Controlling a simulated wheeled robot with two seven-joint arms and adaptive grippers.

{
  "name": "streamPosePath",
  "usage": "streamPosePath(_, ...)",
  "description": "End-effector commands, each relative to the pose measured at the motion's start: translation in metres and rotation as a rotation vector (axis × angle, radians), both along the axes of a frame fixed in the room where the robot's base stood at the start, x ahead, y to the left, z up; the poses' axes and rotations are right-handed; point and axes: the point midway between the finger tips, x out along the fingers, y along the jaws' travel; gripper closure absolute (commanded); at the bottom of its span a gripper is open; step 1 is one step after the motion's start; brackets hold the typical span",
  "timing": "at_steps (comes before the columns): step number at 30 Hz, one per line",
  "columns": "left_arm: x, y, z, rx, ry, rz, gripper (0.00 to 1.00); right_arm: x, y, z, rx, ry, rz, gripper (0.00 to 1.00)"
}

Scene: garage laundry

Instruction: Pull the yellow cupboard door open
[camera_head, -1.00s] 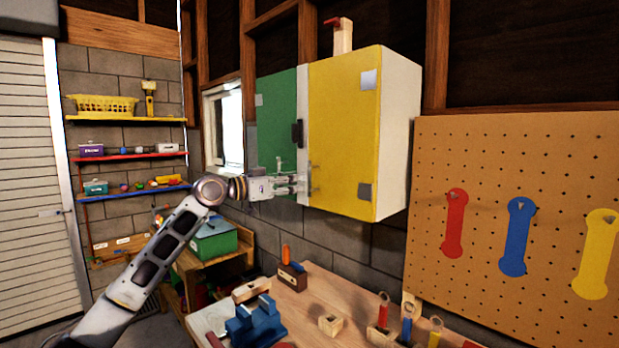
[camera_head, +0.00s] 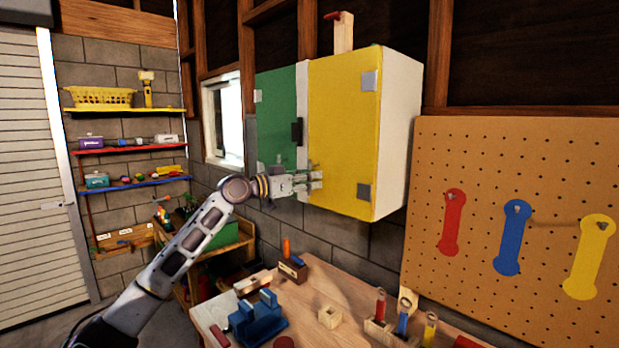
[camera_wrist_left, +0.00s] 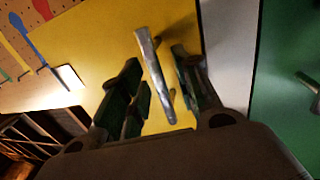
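The yellow cupboard door (camera_head: 345,130) is shut on the wall cupboard. Its silver bar handle (camera_wrist_left: 158,78) shows clearly in the left wrist view, standing out from the yellow panel; in the head view it is small and partly hidden by the fingers. My left gripper (camera_head: 314,182) is at the door's lower left edge. In the left wrist view its two dark fingers (camera_wrist_left: 157,72) are open, one on each side of the handle, with visible gaps between. My right gripper is not in view.
Below is a workbench (camera_head: 345,300) with a blue vise (camera_head: 257,320) and wooden blocks.

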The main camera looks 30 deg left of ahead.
Motion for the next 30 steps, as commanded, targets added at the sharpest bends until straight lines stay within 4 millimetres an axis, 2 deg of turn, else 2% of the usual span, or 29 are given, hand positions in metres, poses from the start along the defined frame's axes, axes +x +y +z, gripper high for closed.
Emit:
streamPosePath(5,0.002,-0.001,0.000,0.001,-0.001,0.000,0.68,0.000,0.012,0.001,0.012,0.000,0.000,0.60)
streamPosePath(11,0.002,-0.001,-0.001,0.001,0.000,0.000,0.68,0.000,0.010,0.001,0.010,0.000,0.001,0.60)
streamPosePath(19,0.002,-0.001,-0.001,0.001,0.000,0.000,1.00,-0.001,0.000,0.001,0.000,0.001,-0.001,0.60)
streamPosePath(30,0.002,-0.001,-0.001,0.001,0.000,0.000,1.00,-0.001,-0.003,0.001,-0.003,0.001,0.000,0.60)
